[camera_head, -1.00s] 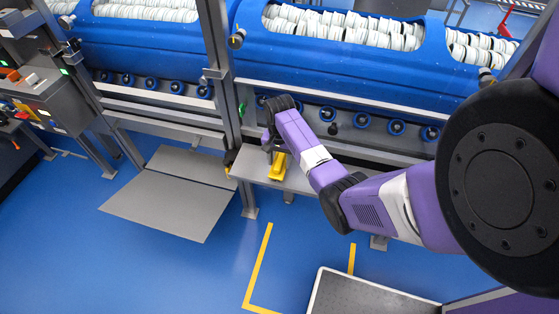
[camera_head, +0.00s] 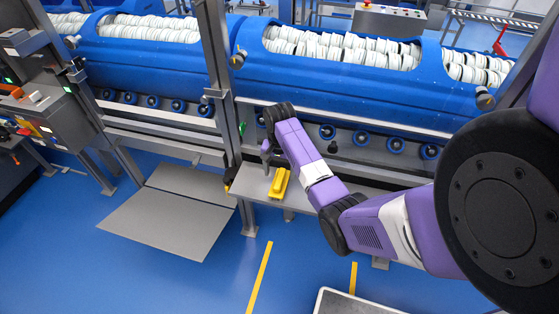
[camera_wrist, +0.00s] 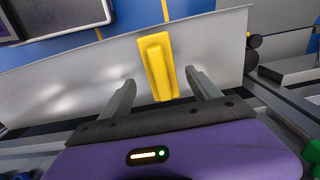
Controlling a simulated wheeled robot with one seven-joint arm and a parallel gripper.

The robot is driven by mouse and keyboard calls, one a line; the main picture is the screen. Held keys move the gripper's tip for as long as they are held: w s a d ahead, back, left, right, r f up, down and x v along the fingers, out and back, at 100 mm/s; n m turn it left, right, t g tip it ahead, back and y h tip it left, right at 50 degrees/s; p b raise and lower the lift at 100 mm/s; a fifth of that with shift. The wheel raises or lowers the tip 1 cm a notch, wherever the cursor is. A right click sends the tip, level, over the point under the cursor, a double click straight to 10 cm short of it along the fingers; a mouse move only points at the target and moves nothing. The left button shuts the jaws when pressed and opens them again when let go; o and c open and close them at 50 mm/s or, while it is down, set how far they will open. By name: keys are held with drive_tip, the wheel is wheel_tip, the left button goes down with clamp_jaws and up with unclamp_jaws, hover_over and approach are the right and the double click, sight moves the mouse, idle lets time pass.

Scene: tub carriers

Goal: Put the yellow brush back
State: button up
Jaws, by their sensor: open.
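The yellow brush (camera_head: 279,183) lies on a narrow grey metal shelf (camera_head: 240,185) below the blue machine. In the wrist view the yellow brush (camera_wrist: 158,66) lies just beyond and between my two fingertips, long side pointing away from me. My gripper (camera_wrist: 158,88) is open, with a finger to each side of the brush's near end and no visible contact. In the head view my gripper (camera_head: 267,158) shows small at the shelf, left of the brush.
Blue tubs (camera_head: 340,75) filled with rows of white pieces stand behind the shelf. A grey upright post (camera_head: 220,90) rises at the shelf's left end. A control panel (camera_head: 35,110) stands at far left. Blue floor (camera_head: 150,270) with yellow lines is open in front.

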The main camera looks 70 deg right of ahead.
sight(279, 179)
wheel_tip(279, 179, up, 8)
drive_tip(key=w+a+f+n+t+h, duration=0.1)
drive_tip(key=w+a+f+n+t, duration=0.25)
drive_tip(key=a+f, duration=0.75)
drive_tip(key=s+a+n+t+h, duration=0.1)
drive_tip(key=s+a+n+t, duration=0.25)
drive_tip(key=a, duration=1.15)
drive_tip(key=s+a+r+n+t, duration=0.3)
drive_tip(key=s+a+r+n, duration=0.1)
drive_tip(key=s+a+r, duration=0.35)
drive_tip(key=s+a+r+n+t+y, duration=0.1)
drive_tip(key=s+a+r+n+t, duration=0.1)
drive_tip(key=r, duration=0.7)
drive_tip(key=s+a+r+n+t+y, duration=0.1)
drive_tip(key=s+a+r+n+t, duration=0.2)
drive_tip(key=s+r, duration=0.4)
wheel_tip(279, 179, up, 2)
drive_tip(key=shift+s+a+r+n, duration=0.1)
drive_tip(key=shift+s+a+n, duration=0.1)
drive_tip(key=shift+n, duration=0.4)
drive_tip(key=shift+b, duration=0.3)
